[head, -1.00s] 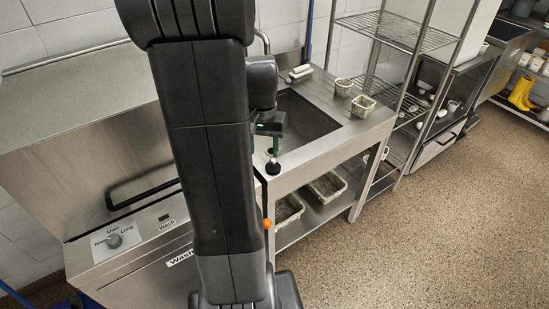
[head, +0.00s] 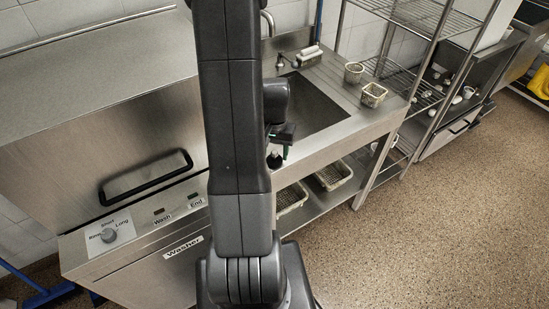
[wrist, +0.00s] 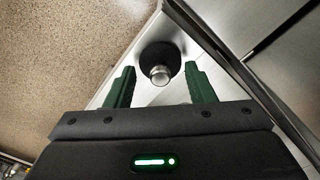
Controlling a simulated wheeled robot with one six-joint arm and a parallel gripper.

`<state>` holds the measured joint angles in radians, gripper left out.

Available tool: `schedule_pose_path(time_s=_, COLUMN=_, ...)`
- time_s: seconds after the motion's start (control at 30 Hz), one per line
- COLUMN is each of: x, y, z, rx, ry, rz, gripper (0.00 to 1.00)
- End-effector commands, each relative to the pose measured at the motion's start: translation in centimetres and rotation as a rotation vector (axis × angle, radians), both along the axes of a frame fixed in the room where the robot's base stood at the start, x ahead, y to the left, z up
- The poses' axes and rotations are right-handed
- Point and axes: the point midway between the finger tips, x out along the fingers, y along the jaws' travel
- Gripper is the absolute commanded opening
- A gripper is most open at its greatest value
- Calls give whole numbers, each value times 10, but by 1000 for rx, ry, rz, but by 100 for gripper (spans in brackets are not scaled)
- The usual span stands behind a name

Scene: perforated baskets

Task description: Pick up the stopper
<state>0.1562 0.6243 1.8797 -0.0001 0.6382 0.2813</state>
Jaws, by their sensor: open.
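The stopper (wrist: 160,64) is a black round piece with a shiny metal knob on top. In the wrist view it sits on the steel counter near its edge, just beyond and between the tips of my gripper (wrist: 158,78). The two green fingers are apart, one to each side, with nothing held between them. In the head view the stopper (head: 274,160) is a small dark shape at the counter's front edge, partly hidden by my arm. My gripper (head: 284,148) is just above and beside it there.
A sink (head: 312,105) is set into the counter behind the stopper. Two perforated baskets (head: 373,95) (head: 353,72) stand right of it. More baskets (head: 333,174) sit on the lower shelf. A washer (head: 150,225) stands left, a wire rack (head: 425,50) right. Open floor lies in front.

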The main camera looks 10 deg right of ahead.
Motion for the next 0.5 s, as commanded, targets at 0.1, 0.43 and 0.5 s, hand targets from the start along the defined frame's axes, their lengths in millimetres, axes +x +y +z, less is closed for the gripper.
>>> schedule_pose_path(time_s=0.1, x=0, y=0, z=-9, rx=0, ry=1, rz=0, gripper=49)
schedule_pose_path(time_s=0.43, x=0, y=0, z=-13, rx=0, ry=-1, rz=0, gripper=45)
schedule_pose_path(time_s=0.5, x=0, y=0, z=-13, rx=0, ry=-1, rz=0, gripper=31)
